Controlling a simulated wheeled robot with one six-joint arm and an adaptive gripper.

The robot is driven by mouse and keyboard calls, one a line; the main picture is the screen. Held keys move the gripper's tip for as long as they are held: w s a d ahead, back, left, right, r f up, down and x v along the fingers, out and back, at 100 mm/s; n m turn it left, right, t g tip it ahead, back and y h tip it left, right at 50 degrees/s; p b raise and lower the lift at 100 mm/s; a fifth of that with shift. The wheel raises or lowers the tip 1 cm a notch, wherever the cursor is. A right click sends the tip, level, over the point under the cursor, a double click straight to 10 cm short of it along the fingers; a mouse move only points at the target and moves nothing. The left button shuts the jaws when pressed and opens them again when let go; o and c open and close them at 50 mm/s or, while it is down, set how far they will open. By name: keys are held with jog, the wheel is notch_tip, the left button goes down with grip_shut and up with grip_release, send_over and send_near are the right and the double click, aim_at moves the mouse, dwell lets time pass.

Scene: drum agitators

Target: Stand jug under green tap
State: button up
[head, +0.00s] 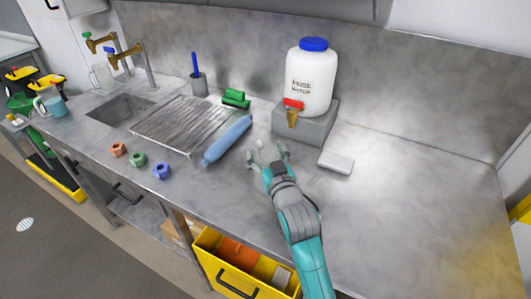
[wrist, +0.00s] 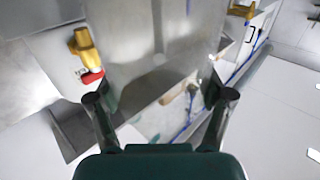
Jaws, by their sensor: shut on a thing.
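My gripper (head: 268,152) is over the counter, right of the blue bottle-shaped roll. Its fingers are wide apart, shut on a pale see-through thing whose outline is hard to make out; I cannot tell if it is a jug. The wrist view shows my two fingers (wrist: 160,98) on either side of a hazy grey area. The green-handled brass tap (head: 101,43) is at the far left, beside a blue-handled one (head: 122,55). A clear vessel (head: 102,78) stands near them behind the sink. A blue-teal jug (head: 54,105) stands at the counter's left end.
A white drum (head: 309,80) with a red-handled tap (head: 292,115) stands on a grey block (head: 318,125); this tap also shows in the wrist view (wrist: 86,55). A drainer (head: 172,125), sink (head: 118,108), coloured nuts and a white slab (head: 337,162) share the counter. Its right side is clear.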

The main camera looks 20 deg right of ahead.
jog(key=shift+f, duration=0.15)
jog(key=o, duration=1.5)
jog(key=shift+c, duration=0.2)
